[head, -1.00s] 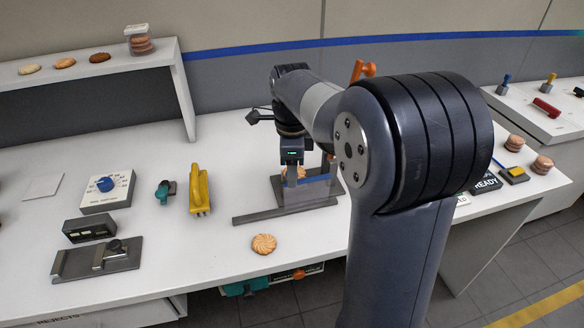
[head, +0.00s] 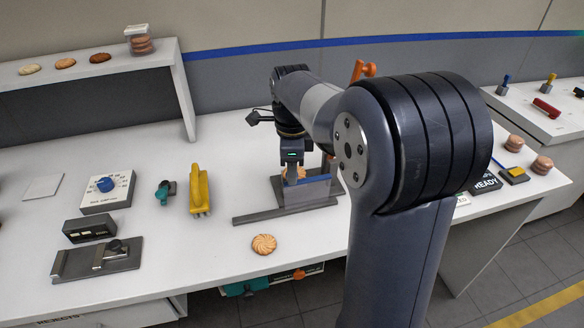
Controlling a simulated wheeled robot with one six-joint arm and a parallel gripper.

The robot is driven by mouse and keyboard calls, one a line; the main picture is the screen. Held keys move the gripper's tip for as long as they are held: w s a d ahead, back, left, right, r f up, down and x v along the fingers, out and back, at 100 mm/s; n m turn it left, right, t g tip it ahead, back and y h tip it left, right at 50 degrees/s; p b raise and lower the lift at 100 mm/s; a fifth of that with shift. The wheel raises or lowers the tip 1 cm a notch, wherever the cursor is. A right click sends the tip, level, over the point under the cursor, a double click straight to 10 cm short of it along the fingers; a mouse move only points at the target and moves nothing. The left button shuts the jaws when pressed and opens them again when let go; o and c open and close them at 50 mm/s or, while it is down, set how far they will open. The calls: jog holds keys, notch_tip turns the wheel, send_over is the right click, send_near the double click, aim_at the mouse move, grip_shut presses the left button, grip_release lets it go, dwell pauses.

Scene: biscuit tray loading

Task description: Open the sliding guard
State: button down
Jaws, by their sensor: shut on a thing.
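The sliding guard (head: 312,192) is a see-through bluish panel in the head view. It stands upright on a dark rail (head: 250,217) that runs on to the left along the table. My gripper (head: 290,178) points down at the guard's upper left part and is shut on it. The fingertips are small and partly hidden. A biscuit (head: 301,172) shows just behind the guard, partly covered by my gripper. The bare rail to the left of the guard is clear.
A loose biscuit (head: 264,244) lies in front of the rail. A yellow-handled tool (head: 199,188), a teal item (head: 165,191) and a dial box (head: 107,190) stand to the left. My arm hides much of the table's right side.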

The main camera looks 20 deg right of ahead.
jog(key=shift+a, duration=0.15)
jog(key=a+p, duration=0.2)
jog(key=a, duration=0.9)
jog(key=shift+a+p, duration=0.4)
jog(key=c, duration=1.1)
grip_release()
jog(key=shift+d, duration=0.1)
jog(key=shift+c, duration=0.2)
notch_tip(320, 180, up, 11)
jog(key=shift+f, duration=0.2)
notch_tip(320, 180, down, 10)
jog(key=d+b, duration=0.2)
jog(key=d, duration=0.6)
jog(key=shift+f, duration=0.3)
